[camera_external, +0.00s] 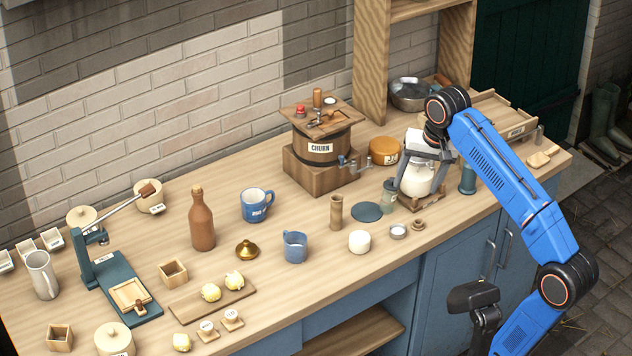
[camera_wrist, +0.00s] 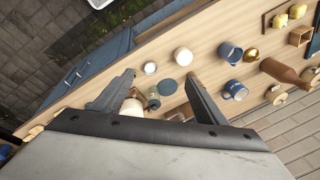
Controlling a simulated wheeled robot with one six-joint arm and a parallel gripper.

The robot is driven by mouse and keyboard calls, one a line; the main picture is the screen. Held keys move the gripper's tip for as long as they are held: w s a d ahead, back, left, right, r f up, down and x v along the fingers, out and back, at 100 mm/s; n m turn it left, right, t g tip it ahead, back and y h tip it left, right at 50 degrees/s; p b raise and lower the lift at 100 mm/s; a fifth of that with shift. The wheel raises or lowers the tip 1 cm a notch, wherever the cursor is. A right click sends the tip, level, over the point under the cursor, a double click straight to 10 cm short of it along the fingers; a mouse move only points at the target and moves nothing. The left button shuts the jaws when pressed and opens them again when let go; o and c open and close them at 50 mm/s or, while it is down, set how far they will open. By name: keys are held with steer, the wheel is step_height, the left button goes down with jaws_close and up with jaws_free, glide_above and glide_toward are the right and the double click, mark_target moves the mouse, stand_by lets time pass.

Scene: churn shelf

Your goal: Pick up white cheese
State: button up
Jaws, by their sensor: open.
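The white cheese (camera_external: 359,241) is a small, plain white round standing on the wooden counter near its front edge. In the wrist view the white cheese (camera_wrist: 183,55) lies beyond my fingertips, nearer the right finger. My gripper (camera_external: 419,178) is open and empty, pointing down over the right part of the counter, to the right of the cheese and apart from it. In the wrist view my gripper (camera_wrist: 160,77) shows both fingers spread wide. Nothing hides the cheese in either view.
A metal tin (camera_external: 398,231), dark disc (camera_external: 367,212), wooden cylinder (camera_external: 336,212) and blue mug (camera_external: 295,247) stand around the cheese. A glass jar with white contents (camera_external: 416,182) stands by my fingers. The churn (camera_external: 320,146) is behind. The counter just in front of the cheese is clear.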

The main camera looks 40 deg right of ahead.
steer(key=w+a+m+g, duration=0.2)
steer(key=w+a+m, duration=0.3)
steer(key=w+m, duration=0.45)
glide_above(360, 236)
steer(key=d, duration=0.1)
steer(key=shift+m+g+y, duration=0.3)
steer(key=shift+m+g, duration=0.1)
steer(key=shift+m, duration=0.05)
steer(key=f, duration=1.7)
steer(key=shift+w+f, duration=0.2)
steer(key=shift+f, duration=0.15)
steer(key=shift+s+a+f, duration=0.1)
steer(key=shift+a+f, duration=0.05)
steer(key=shift+f, duration=0.85)
steer(key=shift+a+f, duration=0.2)
steer(key=shift+f, duration=0.75)
steer(key=shift+s+a+f, duration=0.1)
steer(key=shift+a+f, duration=0.05)
steer(key=shift+f, duration=0.85)
steer(key=c, duration=1.2)
